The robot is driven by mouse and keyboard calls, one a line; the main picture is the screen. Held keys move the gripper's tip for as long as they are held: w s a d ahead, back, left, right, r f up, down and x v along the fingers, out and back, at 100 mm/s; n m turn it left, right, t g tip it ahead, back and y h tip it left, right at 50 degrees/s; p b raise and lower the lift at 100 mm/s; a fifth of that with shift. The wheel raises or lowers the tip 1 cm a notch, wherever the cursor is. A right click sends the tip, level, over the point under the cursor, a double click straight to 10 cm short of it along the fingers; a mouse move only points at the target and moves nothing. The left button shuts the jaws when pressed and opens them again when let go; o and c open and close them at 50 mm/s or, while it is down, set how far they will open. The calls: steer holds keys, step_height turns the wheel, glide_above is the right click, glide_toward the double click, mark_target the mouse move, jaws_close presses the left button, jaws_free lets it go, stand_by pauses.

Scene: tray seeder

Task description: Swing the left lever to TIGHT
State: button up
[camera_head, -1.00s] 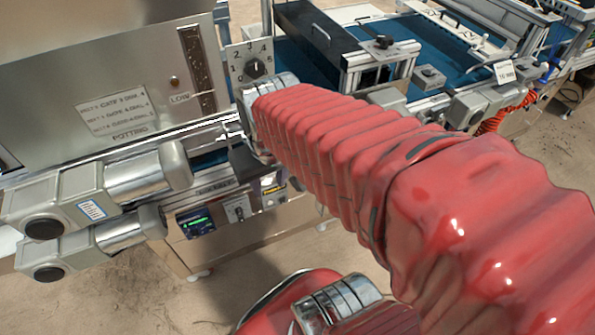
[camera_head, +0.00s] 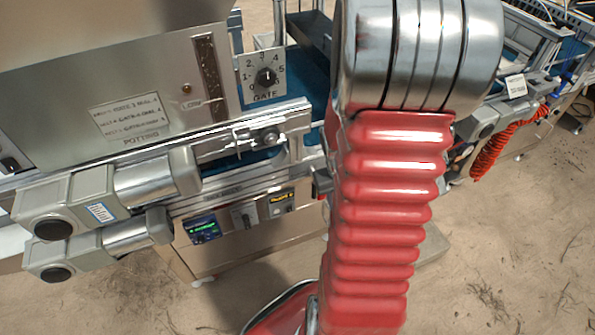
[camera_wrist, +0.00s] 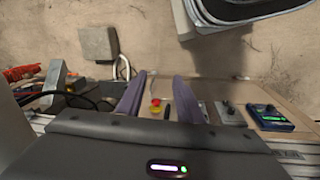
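I cannot make out a left lever or a TIGHT mark in any view. A metal fitting with a round end (camera_head: 265,138) sits on the machine's side rail in the head view; I cannot tell whether it is a lever. My gripper (camera_wrist: 160,78) shows in the wrist view as two grey-purple fingers, apart and with nothing held between them. A red and yellow button (camera_wrist: 155,106) appears in the gap between them, beyond the fingers. The head view shows my red-sleeved arm, but not my gripper.
Two motors (camera_head: 80,198) project at the left of the machine. The GATE dial (camera_head: 265,76) stands above the rail, and a control panel with a green screen (camera_head: 203,229) lies below. A coiled red hose (camera_head: 492,150) hangs at right. The floor at lower right is clear.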

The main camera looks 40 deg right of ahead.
steer(key=s+d+f+t, duration=0.1)
steer(key=d+f, duration=0.2)
steer(key=f, duration=0.4)
steer(key=s+d+f+n+t, duration=0.1)
steer(key=s+d+f, duration=0.1)
steer(key=f, duration=0.6)
steer(key=s+d+f+t, duration=0.1)
steer(key=d+f, duration=0.2)
steer(key=f, duration=0.4)
step_height(320, 180, down, 6)
steer(key=w+a+n+t, duration=0.1)
steer(key=w+a+t, duration=0.2)
steer(key=t, duration=0.2)
steer(key=w+r+n+t, duration=0.1)
steer(key=w+r+t, duration=0.2)
steer(key=r+t, duration=0.2)
steer(key=w+a+r+n+t, duration=0.1)
steer(key=w+r+t, duration=0.3)
steer(key=r, duration=0.4)
steer(key=shift+r+t, duration=0.2)
steer(key=shift+t, duration=0.5)
steer(key=shift+w+a, duration=0.1)
steer(key=shift+w, duration=0.05)
steer(key=shift+w+d, duration=0.2)
steer(key=shift+w, duration=2.05)
steer(key=shift+w+d, duration=0.2)
steer(key=shift+w, duration=2.1)
steer(key=shift+w+d, duration=0.2)
steer(key=shift+w, duration=2.05)
